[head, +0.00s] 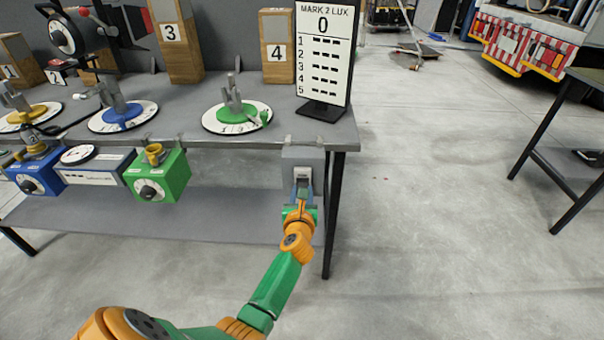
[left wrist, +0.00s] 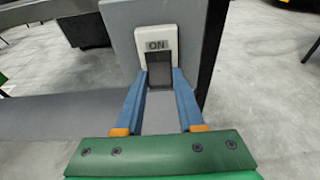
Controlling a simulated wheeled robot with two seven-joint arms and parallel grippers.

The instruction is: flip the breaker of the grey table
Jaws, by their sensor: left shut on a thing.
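The breaker is a grey box (head: 303,155) on the front right corner of the grey table (head: 190,92). The box also shows in the left wrist view (left wrist: 118,30). Its light switch plate (left wrist: 157,43) reads ON above a dark lower part (left wrist: 160,74). My left gripper (head: 301,190) is at the front of the box. In the left wrist view its two blue fingers (left wrist: 161,78) stand either side of the switch's lower part, shut on it. The fingertips partly hide the switch's lower edges. My right gripper is in neither view.
A sign (head: 325,50) reading MARK 2 LUX stands on the table above the breaker. A green box with a knob (head: 172,180) and a blue one (head: 38,180) hang along the front edge. Open floor (head: 450,220) lies to the right.

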